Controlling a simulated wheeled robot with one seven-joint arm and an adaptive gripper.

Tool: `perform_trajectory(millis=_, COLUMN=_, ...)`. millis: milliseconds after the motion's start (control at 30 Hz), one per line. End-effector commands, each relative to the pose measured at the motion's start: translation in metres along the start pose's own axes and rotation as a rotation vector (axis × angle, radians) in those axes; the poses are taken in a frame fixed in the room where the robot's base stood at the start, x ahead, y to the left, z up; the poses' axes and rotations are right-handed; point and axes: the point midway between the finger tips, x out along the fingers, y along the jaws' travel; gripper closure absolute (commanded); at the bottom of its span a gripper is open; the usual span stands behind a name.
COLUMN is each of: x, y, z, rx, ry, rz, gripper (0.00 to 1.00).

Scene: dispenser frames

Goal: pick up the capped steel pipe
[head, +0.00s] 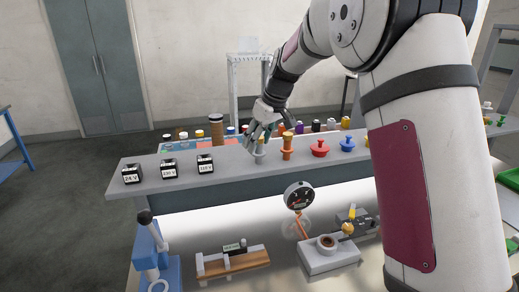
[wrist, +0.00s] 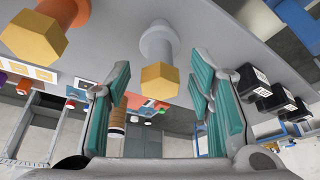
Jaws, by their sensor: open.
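The capped steel pipe (head: 259,151) stands upright on the grey shelf (head: 232,162) in the head view, partly hidden by my gripper (head: 264,131). In the wrist view the pipe (wrist: 157,45) is a grey flanged piece with a yellow hexagonal cap (wrist: 160,79). My gripper (wrist: 160,82) is open, with its teal-padded fingers to the left and right of the cap in that picture. I cannot tell whether a finger touches it. An orange pipe (head: 287,148) with a yellow cap stands just to the right; it also shows at the wrist view's upper left (wrist: 62,12).
Three black voltage blocks (head: 168,168) stand on the shelf to the left. A red knob (head: 319,149) and a blue knob (head: 347,144) stand to the right. A round gauge (head: 299,195) is in front, below. Several coloured-capped items (head: 216,129) are behind the shelf.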

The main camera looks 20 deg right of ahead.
Motion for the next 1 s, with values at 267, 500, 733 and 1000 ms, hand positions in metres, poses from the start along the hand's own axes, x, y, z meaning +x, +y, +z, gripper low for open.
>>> perform_trajectory(millis=267, x=0.0035, y=0.0001, z=-0.0002, rx=0.000, ry=0.001, rz=0.000, gripper=0.52)
perform_trajectory(millis=500, x=0.0033, y=0.0001, z=-0.0002, rx=0.000, ry=0.000, rz=0.000, gripper=1.00)
perform_trajectory(millis=733, x=0.0030, y=0.0001, z=-0.0004, rx=-0.001, ry=0.001, rz=0.000, gripper=1.00)
perform_trajectory(millis=1000, x=-0.0051, y=0.0007, z=-0.0046, rx=-0.002, ry=0.002, rz=0.002, gripper=1.00)
